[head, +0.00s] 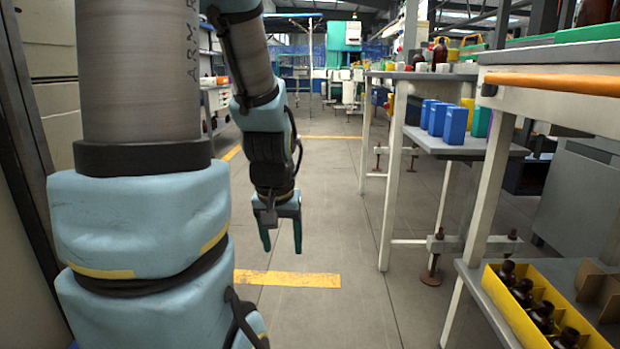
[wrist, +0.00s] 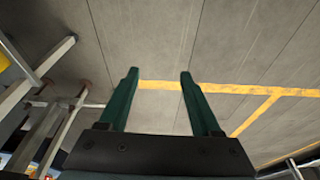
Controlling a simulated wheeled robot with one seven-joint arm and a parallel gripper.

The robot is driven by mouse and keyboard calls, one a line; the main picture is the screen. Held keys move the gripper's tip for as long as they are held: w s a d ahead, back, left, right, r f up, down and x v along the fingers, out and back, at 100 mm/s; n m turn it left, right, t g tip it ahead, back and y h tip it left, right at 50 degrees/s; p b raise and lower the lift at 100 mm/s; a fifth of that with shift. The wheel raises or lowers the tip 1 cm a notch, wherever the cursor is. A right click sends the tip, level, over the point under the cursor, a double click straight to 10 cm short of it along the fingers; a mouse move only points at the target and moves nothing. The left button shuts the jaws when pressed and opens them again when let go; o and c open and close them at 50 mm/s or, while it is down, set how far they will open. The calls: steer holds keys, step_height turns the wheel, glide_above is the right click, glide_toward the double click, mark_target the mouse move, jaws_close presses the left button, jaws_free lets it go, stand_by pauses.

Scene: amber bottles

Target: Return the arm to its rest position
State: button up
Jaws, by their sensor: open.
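My arm hangs on the left side of the head view, over the aisle. My gripper (head: 282,236) points down at its end, with its two green fingers spread apart and nothing between them. In the wrist view my gripper (wrist: 160,85) also shows open and empty, with bare grey floor (wrist: 160,40) and a yellow floor line beyond the fingertips. No bottle is near the fingers.
On the right, a yellow crate (head: 513,312) holds several amber bottles (head: 542,317) on a low shelf. Blue containers (head: 455,125) stand on a grey shelf (head: 465,148). An orange rail (head: 555,83) edges a workbench. The aisle floor (head: 330,200) is clear.

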steer(key=s+a+f+g, duration=0.1)
steer(key=s, duration=0.3)
step_height(320, 180, up, 32)
steer(key=p, duration=3.2)
steer(key=shift+w, duration=0.35)
